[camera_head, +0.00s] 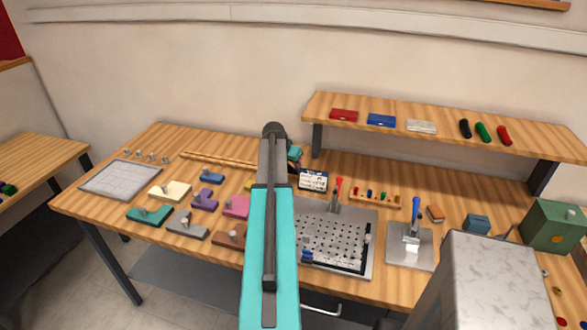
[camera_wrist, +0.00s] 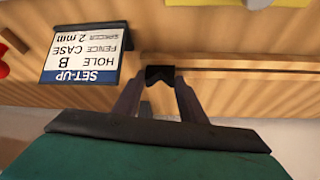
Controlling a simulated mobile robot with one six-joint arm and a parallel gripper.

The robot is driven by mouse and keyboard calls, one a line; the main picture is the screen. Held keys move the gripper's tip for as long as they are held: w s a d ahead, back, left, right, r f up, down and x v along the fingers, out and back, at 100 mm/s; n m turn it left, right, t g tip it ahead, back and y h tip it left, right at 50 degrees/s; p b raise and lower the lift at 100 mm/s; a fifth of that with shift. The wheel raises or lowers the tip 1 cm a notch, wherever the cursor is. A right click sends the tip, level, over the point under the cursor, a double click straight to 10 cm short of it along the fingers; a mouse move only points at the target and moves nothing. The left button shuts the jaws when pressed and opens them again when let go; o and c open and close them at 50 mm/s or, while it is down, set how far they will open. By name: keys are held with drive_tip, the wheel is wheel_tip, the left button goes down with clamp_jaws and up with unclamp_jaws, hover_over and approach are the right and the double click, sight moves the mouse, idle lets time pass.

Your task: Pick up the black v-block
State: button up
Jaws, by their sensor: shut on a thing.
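The black v-block (camera_wrist: 160,71) is a small dark piece with a V-shaped notch, seen in the wrist view between my fingertips. My gripper (camera_wrist: 160,84) is shut on it. The fingers reach it from both sides, close to the wooden strip on the table. I cannot tell whether the block still touches the table. In the head view my arm hides the block and the fingertips.
A set-up card (camera_head: 313,180) stands close beside my gripper, and it also shows in the wrist view (camera_wrist: 84,52). A wooden strip (camera_head: 225,162) runs along the back. A perforated plate (camera_head: 335,238) and several coloured fixtures lie nearer. A raised shelf (camera_head: 440,131) stands behind right.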

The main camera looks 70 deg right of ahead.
sight(292, 171)
wheel_tip(292, 171, up, 10)
drive_tip(key=b, duration=0.3)
idle(0.7)
idle(0.4)
